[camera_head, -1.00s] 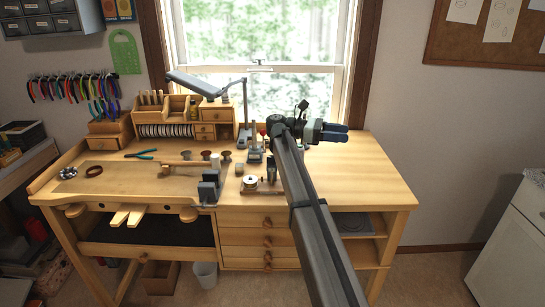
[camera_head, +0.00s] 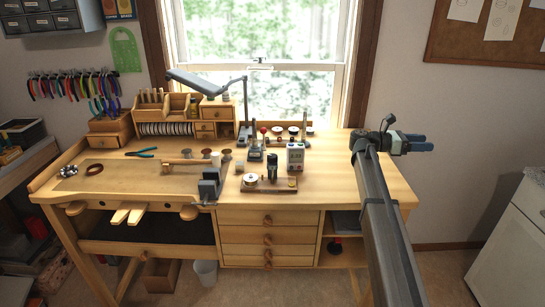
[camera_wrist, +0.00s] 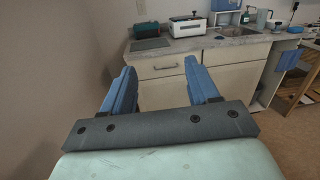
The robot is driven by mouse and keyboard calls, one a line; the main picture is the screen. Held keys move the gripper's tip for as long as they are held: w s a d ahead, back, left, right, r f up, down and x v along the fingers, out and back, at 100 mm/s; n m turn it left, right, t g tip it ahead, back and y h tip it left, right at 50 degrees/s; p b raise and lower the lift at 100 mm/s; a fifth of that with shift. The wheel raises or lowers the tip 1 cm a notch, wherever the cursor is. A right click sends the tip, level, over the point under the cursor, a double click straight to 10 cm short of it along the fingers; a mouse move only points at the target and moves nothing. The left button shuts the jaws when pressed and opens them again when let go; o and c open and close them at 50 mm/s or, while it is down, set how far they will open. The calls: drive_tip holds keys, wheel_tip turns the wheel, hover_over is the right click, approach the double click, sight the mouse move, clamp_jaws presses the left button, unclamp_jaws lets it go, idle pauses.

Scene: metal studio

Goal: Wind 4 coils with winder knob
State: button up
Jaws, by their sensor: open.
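The coil winder (camera_head: 270,183) sits on the bench top, right of the middle, near the front edge. It has a wooden base, a pale round spool (camera_head: 251,179) at the left and a dark upright post (camera_head: 272,167). Which part is the knob is too small to tell. My gripper (camera_head: 425,143) is out past the bench's right end, well apart from the winder. In the wrist view my gripper (camera_wrist: 160,83) shows two blue fingers spread wide with nothing between them. The winder is not in the wrist view.
A grey digital meter (camera_head: 295,156) stands behind the winder's right side. A grey vise (camera_head: 210,184) is at its left. A lamp (camera_head: 205,85) and small spools (camera_head: 290,133) stand at the back. The bench's right end (camera_head: 345,170) is bare. The wrist view shows a counter (camera_wrist: 215,42).

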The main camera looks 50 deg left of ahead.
drive_tip(key=w+a+f+n+t+y, duration=0.1)
drive_tip(key=w+a+n+t+y, duration=0.7)
drive_tip(key=y, duration=0.4)
drive_tip(key=s+a+f+n+g+y, duration=0.1)
drive_tip(key=s+a+n+g+y, duration=0.1)
drive_tip(key=a+n+y, duration=0.4)
drive_tip(key=s+a+n+g+y, duration=0.3)
drive_tip(key=a+n+y, duration=0.2)
drive_tip(key=a+y, duration=0.25)
drive_tip(key=n+g+y, duration=0.2)
drive_tip(key=n+g, duration=1.5)
drive_tip(key=g, duration=1)
approach(272, 155)
drive_tip(key=x, duration=1)
drive_tip(key=shift+d+f, duration=0.1)
drive_tip(key=shift+d, duration=0.05)
